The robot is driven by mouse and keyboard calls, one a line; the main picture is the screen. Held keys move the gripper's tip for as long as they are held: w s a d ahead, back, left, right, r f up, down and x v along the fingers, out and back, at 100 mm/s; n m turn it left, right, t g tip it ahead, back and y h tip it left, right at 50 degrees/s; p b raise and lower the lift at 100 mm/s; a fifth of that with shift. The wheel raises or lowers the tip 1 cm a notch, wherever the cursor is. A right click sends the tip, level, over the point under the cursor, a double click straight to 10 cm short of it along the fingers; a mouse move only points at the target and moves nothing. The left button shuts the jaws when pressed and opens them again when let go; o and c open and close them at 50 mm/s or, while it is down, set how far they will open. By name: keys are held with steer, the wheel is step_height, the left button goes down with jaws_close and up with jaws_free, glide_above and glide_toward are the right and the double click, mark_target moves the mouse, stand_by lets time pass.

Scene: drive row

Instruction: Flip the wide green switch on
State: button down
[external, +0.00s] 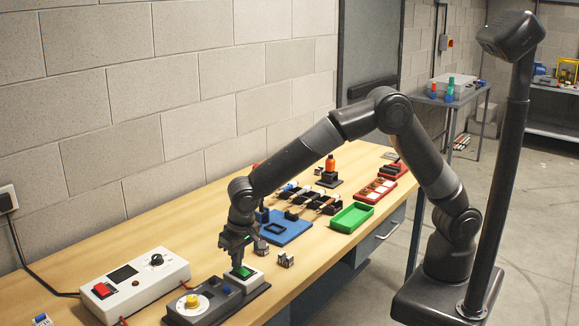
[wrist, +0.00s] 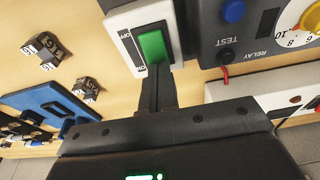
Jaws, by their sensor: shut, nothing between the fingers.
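The wide green switch (wrist: 153,46) is a green rocker in a white housing (wrist: 127,28) with lettering along one side. In the external view the green rocker (external: 243,272) shows at the bench's front edge, partly behind my fingers. My gripper (wrist: 158,68) is shut and empty, pointing down. Its fingertips are at the near end of the green rocker in the wrist view; I cannot tell whether they touch it. In the external view my gripper (external: 237,264) is right over the switch.
A dark relay box (external: 203,301) with a yellow knob and blue button stands close beside the switch. A white box (external: 135,284) with a red switch is farther left. Small terminal blocks (external: 285,260), a blue plate (external: 286,230) and a green tray (external: 352,217) lie to the right.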

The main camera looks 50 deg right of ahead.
steer(key=shift+w+f+g, duration=0.2)
steer(key=shift+f+g, duration=0.1)
steer(key=shift+g, duration=0.1)
steer(key=shift+s, duration=0.2)
steer(key=shift+s+r, duration=0.15)
steer(key=shift+s, duration=0.55)
steer(key=shift+r, duration=0.15)
step_height(320, 180, up, 14)
steer(key=s, duration=0.2)
steer(key=shift+s+f, duration=0.25)
steer(key=shift+s, duration=0.05)
